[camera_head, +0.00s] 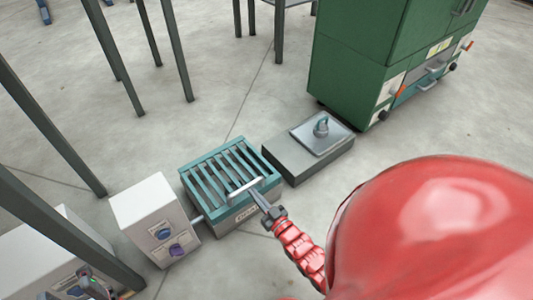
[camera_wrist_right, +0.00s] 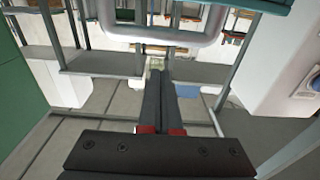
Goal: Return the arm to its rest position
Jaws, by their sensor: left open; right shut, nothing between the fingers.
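My right gripper (camera_head: 260,197) is shut and empty, its closed fingers pointing at the light grey handle (camera_head: 246,186) on the teal slatted box (camera_head: 224,178). In the right wrist view my closed fingers (camera_wrist_right: 156,88) run up toward the looped handle (camera_wrist_right: 165,38); whether they touch it I cannot tell. My red right arm reaches in from the lower right.
A white box (camera_head: 148,205) with knobs stands left of the slatted box. A grey block (camera_head: 308,158) with a metal plate and hook stands to its right. A green cabinet (camera_head: 350,60) is at the back right. Dark posts (camera_head: 50,130) rise at the left. Open floor lies behind.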

